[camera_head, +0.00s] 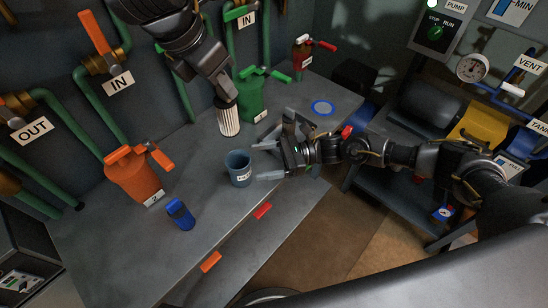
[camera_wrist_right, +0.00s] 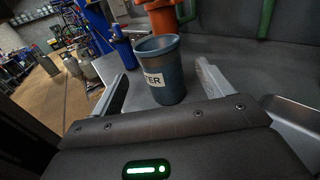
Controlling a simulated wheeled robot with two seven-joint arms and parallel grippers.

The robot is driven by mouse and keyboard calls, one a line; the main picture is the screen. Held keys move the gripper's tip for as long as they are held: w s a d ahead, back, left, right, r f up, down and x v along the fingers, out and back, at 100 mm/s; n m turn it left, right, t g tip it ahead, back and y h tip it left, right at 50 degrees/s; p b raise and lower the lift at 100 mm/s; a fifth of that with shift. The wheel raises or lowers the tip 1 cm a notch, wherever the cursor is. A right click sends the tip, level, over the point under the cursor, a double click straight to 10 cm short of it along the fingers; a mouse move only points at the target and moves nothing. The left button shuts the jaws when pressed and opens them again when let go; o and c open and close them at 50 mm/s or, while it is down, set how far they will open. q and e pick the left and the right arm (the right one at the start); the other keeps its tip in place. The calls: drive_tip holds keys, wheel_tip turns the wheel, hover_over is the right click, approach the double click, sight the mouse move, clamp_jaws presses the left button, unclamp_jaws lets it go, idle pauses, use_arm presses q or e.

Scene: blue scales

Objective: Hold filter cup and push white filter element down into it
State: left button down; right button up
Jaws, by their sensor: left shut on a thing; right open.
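The blue-grey filter cup (camera_head: 239,170) stands upright on the grey workbench, its open top facing up. It also shows in the right wrist view (camera_wrist_right: 163,75) with a label ending in "TER". My right gripper (camera_head: 262,162) is open, its two fingers on either side of the cup with gaps visible in the wrist view. The white pleated filter element (camera_head: 229,122) hangs upright from my left gripper (camera_head: 223,100), which is shut on its top. The element is behind the cup and slightly left of it in the head view, apart from the cup.
On the workbench (camera_head: 100,245), an orange canister (camera_head: 134,177) stands left, a green canister (camera_head: 250,98) behind, and a small blue object (camera_head: 180,214) in front. Pipes with valves line the wall.

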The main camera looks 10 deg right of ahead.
sight(232, 166)
drive_tip(key=a, duration=0.8)
drive_tip(key=shift+a, duration=0.35)
drive_tip(key=c, duration=1.1)
use_arm(q)
drive_tip(key=shift+w+d, duration=0.1)
drive_tip(key=shift+d+f, duration=0.1)
drive_tip(key=shift+f, duration=4.45)
drive_tip(key=shift+f, duration=0.1)
drive_tip(key=shift+f, duration=1.4)
